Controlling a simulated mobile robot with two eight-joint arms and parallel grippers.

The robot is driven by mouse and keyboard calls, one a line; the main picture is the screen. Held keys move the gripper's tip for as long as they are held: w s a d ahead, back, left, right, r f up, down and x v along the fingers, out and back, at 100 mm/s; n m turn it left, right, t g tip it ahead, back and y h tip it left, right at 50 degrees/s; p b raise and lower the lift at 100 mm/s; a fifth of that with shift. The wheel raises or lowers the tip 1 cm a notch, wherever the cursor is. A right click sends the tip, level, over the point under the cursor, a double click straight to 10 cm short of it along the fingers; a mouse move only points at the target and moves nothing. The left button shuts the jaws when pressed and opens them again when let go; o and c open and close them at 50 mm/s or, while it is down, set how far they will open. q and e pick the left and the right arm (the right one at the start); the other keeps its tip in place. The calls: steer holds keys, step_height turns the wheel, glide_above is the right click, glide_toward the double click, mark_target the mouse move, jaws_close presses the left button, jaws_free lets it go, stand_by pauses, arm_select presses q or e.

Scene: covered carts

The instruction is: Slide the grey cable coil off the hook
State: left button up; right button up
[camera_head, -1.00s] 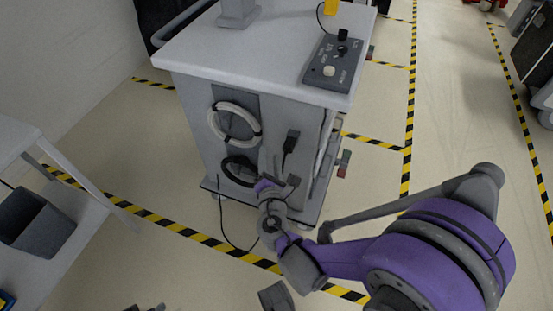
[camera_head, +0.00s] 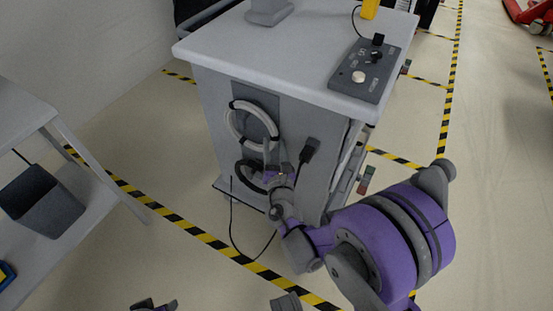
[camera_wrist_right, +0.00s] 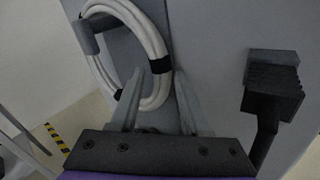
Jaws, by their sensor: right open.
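The grey cable coil (camera_head: 232,127) hangs on the side of the cart, with black bands around it. In the right wrist view the coil (camera_wrist_right: 148,35) hangs over a dark grey hook (camera_wrist_right: 86,38) at the upper left. My right gripper (camera_head: 275,156) is at the lower right of the coil. In the wrist view my right gripper (camera_wrist_right: 158,82) is open, with the coil's lower right part between or just beyond its fingertips. It is hard to tell how deep the coil lies between them. A dark part at the bottom edge looks like my left gripper (camera_head: 155,305), mostly cut off.
A black coil (camera_head: 243,172) hangs below, partly behind my right gripper. A dark plug (camera_head: 309,150) sits close on the right, also in the wrist view (camera_wrist_right: 271,88). A control box (camera_head: 368,75) is on the cart top (camera_head: 290,50). A bin (camera_head: 40,208) stands on a shelf left.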

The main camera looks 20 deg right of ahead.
steer(key=shift+x, duration=1.45)
steer(key=shift+c, duration=0.2)
jaws_close()
steer(key=shift+c, duration=2.2)
jaws_free()
jaws_close()
steer(key=shift+r, duration=0.15)
